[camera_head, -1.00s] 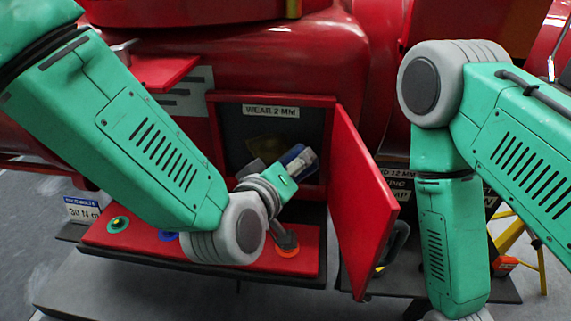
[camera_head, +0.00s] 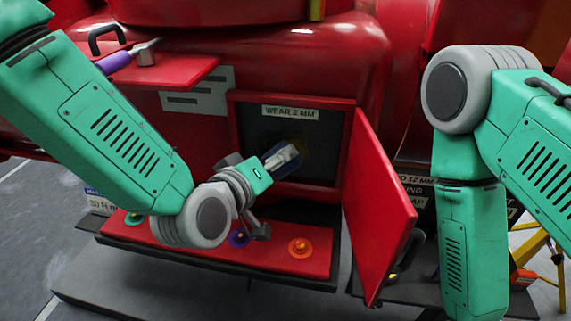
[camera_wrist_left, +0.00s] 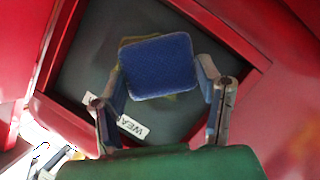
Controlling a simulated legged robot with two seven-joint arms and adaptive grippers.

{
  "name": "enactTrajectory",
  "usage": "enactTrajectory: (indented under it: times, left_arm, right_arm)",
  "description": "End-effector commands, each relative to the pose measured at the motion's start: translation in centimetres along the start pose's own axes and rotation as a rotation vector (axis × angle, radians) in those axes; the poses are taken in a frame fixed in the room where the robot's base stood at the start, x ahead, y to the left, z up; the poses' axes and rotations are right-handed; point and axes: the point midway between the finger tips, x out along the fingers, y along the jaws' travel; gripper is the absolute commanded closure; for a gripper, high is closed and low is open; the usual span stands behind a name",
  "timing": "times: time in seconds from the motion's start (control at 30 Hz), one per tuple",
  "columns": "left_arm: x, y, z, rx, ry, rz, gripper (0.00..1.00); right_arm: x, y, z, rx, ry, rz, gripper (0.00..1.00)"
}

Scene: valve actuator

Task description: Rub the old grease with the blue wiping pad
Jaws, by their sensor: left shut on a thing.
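My left gripper (camera_head: 280,157) is shut on the blue wiping pad (camera_head: 288,168), in front of the open compartment. In the left wrist view, the blue wiping pad (camera_wrist_left: 158,67) sits between the two fingers of the left gripper (camera_wrist_left: 162,85), flat side facing the camera. The old grease (camera_wrist_left: 126,42) shows as an olive-brown patch around the pad's edges on the dark back panel. It is mostly hidden by the pad. I cannot tell whether the pad touches the panel. My right arm reaches down at the right, with its gripper out of view.
The compartment has a red frame (camera_head: 234,125) and a "WEAR 2 MM" label (camera_head: 290,113). Its red door (camera_head: 378,205) stands open at the right. Below is a red tray (camera_head: 180,240) with several coloured knobs. A hammer (camera_head: 143,52) lies on a red shelf at upper left.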

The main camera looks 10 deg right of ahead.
Motion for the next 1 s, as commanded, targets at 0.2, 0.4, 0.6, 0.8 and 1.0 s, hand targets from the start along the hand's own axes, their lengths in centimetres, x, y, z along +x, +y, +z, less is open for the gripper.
enactTrajectory:
  times: [0.2, 0.4, 0.6, 0.8, 1.0]
  left_arm:
    - [-0.2, -0.6, -0.6, 0.000, 0.000, 0.000, 0.73]
    - [-0.5, -1.6, -1.5, -0.001, 0.000, -0.002, 0.73]
    - [-0.8, -2.8, -2.7, -0.002, 0.000, -0.001, 0.73]
    - [-1.0, -3.0, -3.3, 0.000, 0.002, -0.002, 0.73]
    - [-1.4, -2.2, -4.5, -0.002, 0.007, -0.002, 0.73]
  right_arm:
    - [-0.1, 0.0, 0.0, 0.000, 0.000, 0.000, 0.60]
    - [-0.2, 0.0, 0.0, 0.000, 0.000, 0.000, 0.60]
    - [-0.3, 0.0, 0.0, 0.000, 0.000, 0.000, 0.60]
    - [-0.6, 0.0, 0.0, 0.000, 0.000, 0.000, 0.60]
    - [-1.8, 0.0, -0.1, 0.000, 0.000, 0.000, 0.60]
